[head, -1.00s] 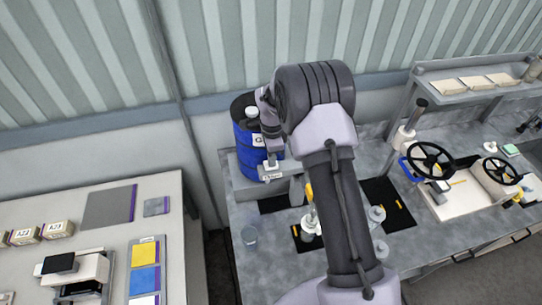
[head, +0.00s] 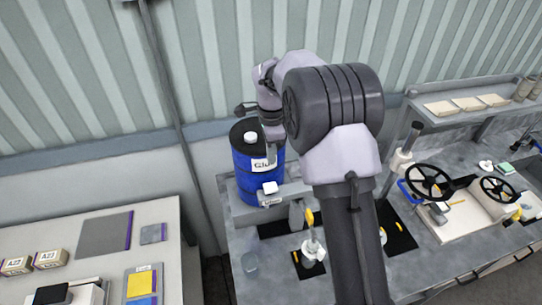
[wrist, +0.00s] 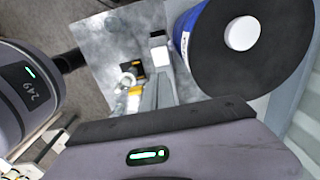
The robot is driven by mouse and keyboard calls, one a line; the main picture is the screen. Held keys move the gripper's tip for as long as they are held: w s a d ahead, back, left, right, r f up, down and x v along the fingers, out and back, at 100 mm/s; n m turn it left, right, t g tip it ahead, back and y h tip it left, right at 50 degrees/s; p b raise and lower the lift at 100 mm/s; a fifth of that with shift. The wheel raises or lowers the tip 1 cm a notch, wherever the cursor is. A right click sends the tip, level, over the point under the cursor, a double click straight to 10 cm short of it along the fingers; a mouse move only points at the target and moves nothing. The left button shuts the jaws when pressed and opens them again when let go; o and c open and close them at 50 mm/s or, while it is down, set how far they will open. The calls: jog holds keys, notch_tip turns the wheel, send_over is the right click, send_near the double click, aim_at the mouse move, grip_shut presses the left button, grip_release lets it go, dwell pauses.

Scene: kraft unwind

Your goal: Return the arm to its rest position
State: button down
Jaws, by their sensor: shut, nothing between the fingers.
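My gripper (wrist: 160,88) shows in the wrist view as two grey fingers close together, with nothing held between them. In the head view my arm rises from the bottom, and its wrist is beside and above the blue drum at the back of the bench. The gripper points down there, in front of the drum's label, and its fingertips are hard to make out. In the wrist view the drum (wrist: 250,65), with black lid and white cap, is right of the fingers. I cannot tell the exact gap between them.
The grey bench (head: 245,280) holds black mats and a yellow-handled fitting (head: 312,247). Black handwheels (head: 428,182) stand to the right, below a shelf (head: 445,122). A pale table (head: 60,222) with boxes and coloured samples is at the left. A corrugated wall is behind.

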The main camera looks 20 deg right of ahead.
jog(key=s+a+f+n+t+y+b, duration=0.1)
jog(key=s+a+f+n+t+b, duration=0.15)
jog(key=s+b, duration=0.6)
jog(key=s+a+f+n+t+b, duration=0.15)
jog(key=s+n+b, duration=0.35)
jog(key=b, duration=0.7)
jog(key=s+a+f+n+t+y+b, duration=0.1)
jog(key=s+f+n+b, duration=0.5)
jog(key=s+f+b, duration=0.9)
jog(key=s+f, duration=0.1)
jog(key=s, duration=0.2)
jog(key=shift+s+a+f+t+b, duration=0.3)
jog(key=shift+s+a+t, duration=0.05)
jog(key=shift+s+t, duration=0.05)
